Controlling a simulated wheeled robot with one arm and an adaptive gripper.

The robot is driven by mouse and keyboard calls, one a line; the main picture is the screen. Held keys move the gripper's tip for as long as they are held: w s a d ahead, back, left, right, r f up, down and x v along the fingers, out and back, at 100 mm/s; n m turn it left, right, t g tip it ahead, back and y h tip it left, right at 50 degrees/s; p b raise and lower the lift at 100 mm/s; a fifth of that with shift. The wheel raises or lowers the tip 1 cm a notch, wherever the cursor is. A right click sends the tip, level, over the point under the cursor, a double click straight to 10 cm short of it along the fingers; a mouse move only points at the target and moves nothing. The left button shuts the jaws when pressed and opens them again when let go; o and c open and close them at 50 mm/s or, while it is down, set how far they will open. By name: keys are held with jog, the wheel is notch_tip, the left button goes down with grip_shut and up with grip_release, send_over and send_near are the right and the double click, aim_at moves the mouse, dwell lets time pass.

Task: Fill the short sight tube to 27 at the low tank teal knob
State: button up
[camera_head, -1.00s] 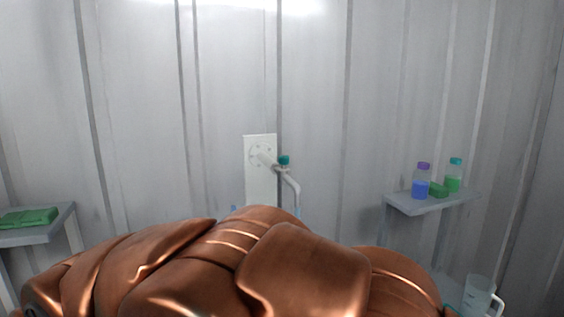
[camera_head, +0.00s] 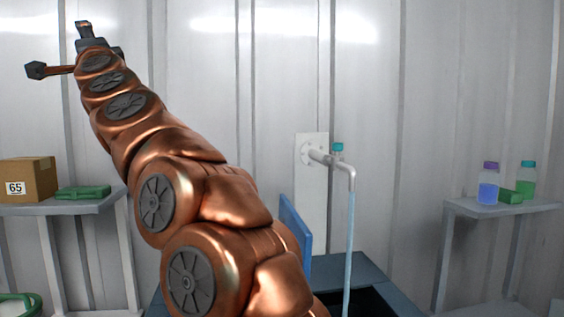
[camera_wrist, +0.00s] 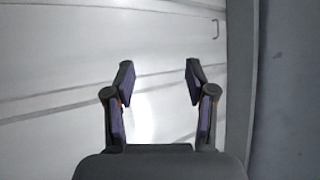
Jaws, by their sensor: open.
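The teal knob (camera_head: 338,147) sits on top of a white tap pipe (camera_head: 325,158) fixed to a pale wall plate (camera_head: 309,209). A thin blue stream (camera_head: 349,240) falls from its bent spout into a dark-topped tank (camera_head: 365,300), partly hidden by my arm. A blue upright panel (camera_head: 294,236) stands left of the stream. I cannot make out the short sight tube or its marks. My gripper (camera_wrist: 159,78) is open and empty, facing bare wall in the wrist view. In the head view it is raised at the upper left, far from the knob.
A left shelf (camera_head: 70,206) holds a box marked 65 (camera_head: 27,180) and a green case (camera_head: 83,192). A right shelf (camera_head: 500,208) holds a purple-capped bottle (camera_head: 488,185), a green block (camera_head: 510,196) and a teal-capped bottle (camera_head: 526,179). Space around the knob looks clear.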

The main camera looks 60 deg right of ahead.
aim_at(334, 144)
jog(key=s+d+m+g+h+b, duration=0.3)
jog(key=s+d+m+g+h, duration=0.55)
jog(key=d+m, duration=0.35)
jog(key=s+d+m+g+h+b, duration=0.3)
jog(key=s+d+m+g+h, duration=0.5)
jog(key=d+m+h, duration=0.4)
jog(key=s+d+f+m+g+y+b, duration=0.3)
jog(key=s+d+f+m+g+y, duration=0.25)
jog(key=s+f+m, duration=0.45)
jog(key=s+d+f+m+g+y+b, duration=0.3)
jog(key=s+d+f+m+g+y, duration=0.25)
jog(key=f, duration=0.65)
jog(key=shift+g+h, duration=0.45)
jog(key=shift+h, duration=0.5)
jog(key=p+x, duration=0.1)
jog(key=x, duration=0.2)
jog(key=s+p+x, duration=0.1)
jog(key=x, duration=0.2)
jog(key=shift+s+r, duration=0.2)
jog(key=shift+s, duration=0.1)
jog(key=shift+x, duration=0.75)
jog(key=shift+f, duration=0.1)
jog(key=shift+c, duration=0.5)
grip_shut()
